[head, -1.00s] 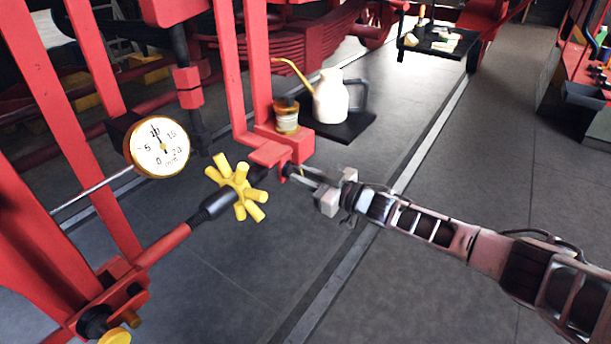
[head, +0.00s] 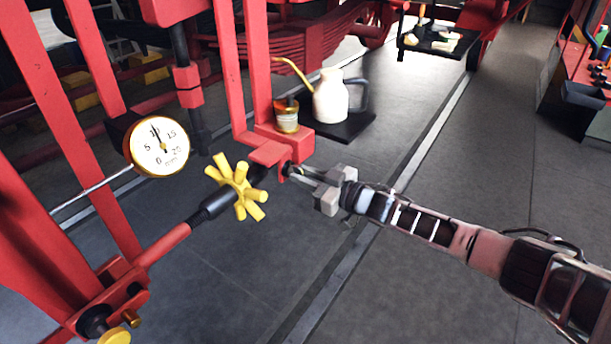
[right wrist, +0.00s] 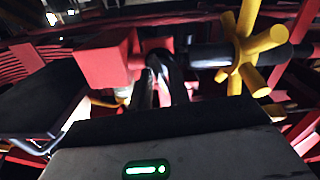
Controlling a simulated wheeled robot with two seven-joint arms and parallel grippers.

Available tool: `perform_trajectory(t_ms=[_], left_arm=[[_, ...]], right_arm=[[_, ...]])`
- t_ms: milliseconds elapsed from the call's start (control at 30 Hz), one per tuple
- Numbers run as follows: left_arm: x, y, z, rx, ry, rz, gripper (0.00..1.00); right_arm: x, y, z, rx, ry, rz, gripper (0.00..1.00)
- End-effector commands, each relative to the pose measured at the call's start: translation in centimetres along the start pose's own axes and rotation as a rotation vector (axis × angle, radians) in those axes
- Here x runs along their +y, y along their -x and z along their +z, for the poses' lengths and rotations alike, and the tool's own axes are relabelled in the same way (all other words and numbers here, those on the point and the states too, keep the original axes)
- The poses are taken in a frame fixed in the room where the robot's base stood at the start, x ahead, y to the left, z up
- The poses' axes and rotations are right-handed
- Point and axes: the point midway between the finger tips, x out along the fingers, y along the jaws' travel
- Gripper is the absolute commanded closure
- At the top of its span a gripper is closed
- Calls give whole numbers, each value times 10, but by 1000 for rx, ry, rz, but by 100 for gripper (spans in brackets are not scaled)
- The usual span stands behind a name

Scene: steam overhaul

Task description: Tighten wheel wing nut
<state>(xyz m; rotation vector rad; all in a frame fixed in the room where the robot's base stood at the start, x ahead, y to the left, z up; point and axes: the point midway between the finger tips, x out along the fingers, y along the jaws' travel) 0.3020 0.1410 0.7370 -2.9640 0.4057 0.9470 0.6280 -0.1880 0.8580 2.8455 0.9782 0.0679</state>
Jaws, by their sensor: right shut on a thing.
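The yellow spoked handwheel (head: 240,187) sits on a dark shaft in the head view, and it also shows at the upper right of the right wrist view (right wrist: 246,52). Just right of it, a red bracket (head: 270,153) carries a small dark fitting at its end. My left gripper is not in view.
A round dial gauge (head: 159,147) stands left of the handwheel. Red uprights stand at the left. The floor at the right is open.

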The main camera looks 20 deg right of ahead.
Motion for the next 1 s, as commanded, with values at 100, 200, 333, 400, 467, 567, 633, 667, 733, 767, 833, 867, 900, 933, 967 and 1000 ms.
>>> perform_trajectory(t_ms=[100,200,333,400,467,567,633,667,733,767,833,867,900,933,967,1000], left_arm=[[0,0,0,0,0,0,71],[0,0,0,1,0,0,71],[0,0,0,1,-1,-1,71],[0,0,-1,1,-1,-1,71],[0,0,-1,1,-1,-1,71],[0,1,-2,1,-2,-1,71],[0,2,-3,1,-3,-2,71],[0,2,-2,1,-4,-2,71],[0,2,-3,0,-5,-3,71],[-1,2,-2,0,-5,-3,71],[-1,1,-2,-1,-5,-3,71],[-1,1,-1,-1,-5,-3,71],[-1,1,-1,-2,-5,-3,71],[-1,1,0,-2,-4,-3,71],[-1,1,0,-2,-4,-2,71],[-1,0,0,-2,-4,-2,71]], right_arm=[[0,-1,-1,3,0,0,71],[0,-1,-1,2,0,0,71],[0,0,-1,2,0,0,71],[0,1,0,1,0,0,71],[0,5,0,0,-1,1,71],[1,19,0,-1,-1,1,71],[0,33,0,-2,-1,0,71],[1,40,1,-3,-1,2,71],[0,58,1,-3,-1,0,71],[0,65,1,-4,-1,0,71],[0,83,1,-4,1,0,71],[0,90,2,-5,0,0,71],[0,100,2,-3,-1,0,71],[0,106,1,-4,-1,-1,71],[0,113,1,-3,0,-2,71],[0,121,2,-3,-1,-1,71]])
